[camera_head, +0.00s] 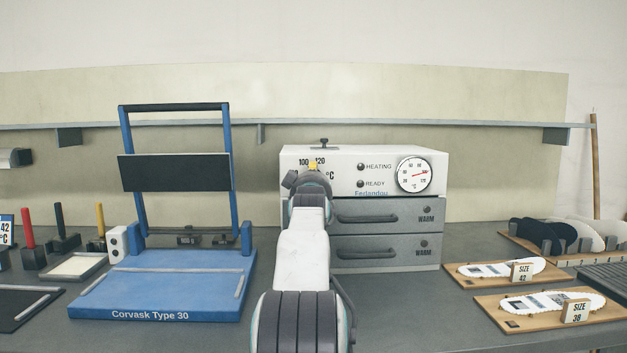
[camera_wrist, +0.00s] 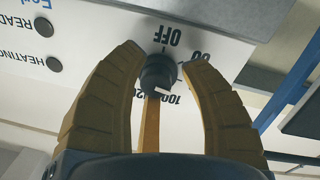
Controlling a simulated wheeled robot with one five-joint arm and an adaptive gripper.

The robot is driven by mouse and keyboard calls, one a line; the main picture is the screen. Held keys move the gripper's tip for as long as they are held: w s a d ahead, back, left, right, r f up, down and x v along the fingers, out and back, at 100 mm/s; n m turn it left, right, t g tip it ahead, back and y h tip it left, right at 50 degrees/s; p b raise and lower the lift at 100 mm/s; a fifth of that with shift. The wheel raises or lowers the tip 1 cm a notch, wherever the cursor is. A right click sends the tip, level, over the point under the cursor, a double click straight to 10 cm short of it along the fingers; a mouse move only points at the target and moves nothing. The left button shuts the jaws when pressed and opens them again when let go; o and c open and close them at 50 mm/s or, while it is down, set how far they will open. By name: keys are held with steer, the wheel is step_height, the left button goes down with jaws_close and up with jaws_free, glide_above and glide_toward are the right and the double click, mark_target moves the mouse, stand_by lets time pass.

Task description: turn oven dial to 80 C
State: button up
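The oven (camera_head: 362,158) is a white box with grey drawers. In the wrist view its black dial (camera_wrist: 158,72) sits on the white panel (camera_wrist: 105,52), seen upside down, with the marks OFF, 80, 100 and 120 around it. The 80 is partly hidden by a finger. A small pale mark shows on the dial's edge near 100 and 120; I cannot tell its exact setting. In the head view my gripper (camera_head: 313,166) hides the dial.
A round gauge (camera_head: 414,174) with a red needle is right of the HEATING and READY lamps. A blue press (camera_head: 165,284) stands left of my arm. Size-marked insole boards (camera_head: 490,284) lie on the right. A shelf (camera_head: 340,126) runs along the wall.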

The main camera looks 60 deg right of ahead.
steer(key=shift+o, duration=1.3)
steer(key=shift+s+r, duration=0.1)
steer(key=shift+a, duration=0.15)
steer(key=v, duration=1.1)
steer(key=shift+s+a, duration=0.25)
steer(key=shift+a, duration=0.05)
